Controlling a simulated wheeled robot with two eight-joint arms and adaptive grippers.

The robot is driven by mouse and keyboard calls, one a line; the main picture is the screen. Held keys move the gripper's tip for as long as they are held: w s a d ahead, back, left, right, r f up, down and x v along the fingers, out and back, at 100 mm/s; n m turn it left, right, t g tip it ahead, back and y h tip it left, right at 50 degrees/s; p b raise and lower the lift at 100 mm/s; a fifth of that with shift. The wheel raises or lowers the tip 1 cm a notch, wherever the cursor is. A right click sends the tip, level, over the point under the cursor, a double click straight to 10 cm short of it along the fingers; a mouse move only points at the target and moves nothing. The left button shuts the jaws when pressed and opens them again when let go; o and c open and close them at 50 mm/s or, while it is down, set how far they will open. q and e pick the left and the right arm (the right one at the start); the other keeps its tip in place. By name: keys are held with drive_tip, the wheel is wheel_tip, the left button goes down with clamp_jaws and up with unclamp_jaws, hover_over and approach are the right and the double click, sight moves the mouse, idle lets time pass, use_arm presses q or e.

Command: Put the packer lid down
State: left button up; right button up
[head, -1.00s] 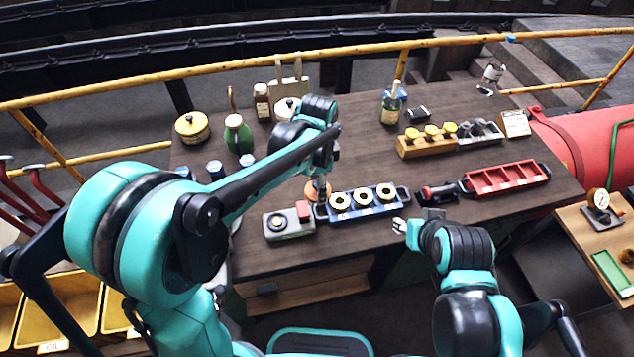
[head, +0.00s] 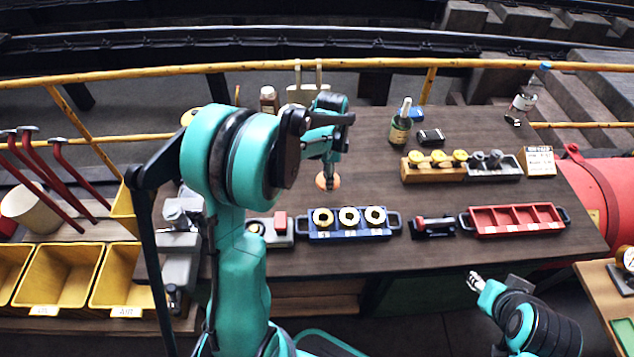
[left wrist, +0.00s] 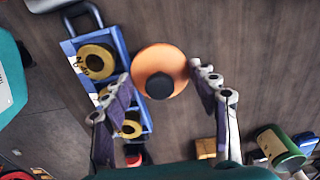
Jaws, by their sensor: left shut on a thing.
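The packer lid is an orange disc with a black knob; it shows in the head view (head: 321,182) and left wrist view (left wrist: 147,57). My left gripper (head: 328,172) points down at it. In the left wrist view its two fingers (left wrist: 163,82) flank the lid, shut on its rim. The lid is just behind the blue tray (head: 333,236), over bare tabletop; I cannot tell whether it touches the table. My right gripper (head: 475,282) is off the table's front edge, empty, its fingers too small to judge.
The blue tray holds yellow rings (head: 349,217). A green bottle (head: 400,128) and a wooden block with yellow caps (head: 433,165) are farther back. Table (head: 365,165) right of the lid is clear.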

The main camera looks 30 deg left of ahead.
use_arm(q)
drive_tip(key=b, duration=0.1)
hover_over(312, 186)
wheel_tip(312, 186, down, 4)
drive_tip(key=shift+f, duration=0.1)
drive_tip(key=shift+f+b, duration=0.65)
drive_tip(key=shift+f, duration=1.35)
drive_tip(key=shift+f, duration=0.1)
drive_tip(key=o, duration=1.1)
drive_tip(key=shift+o, duration=0.2)
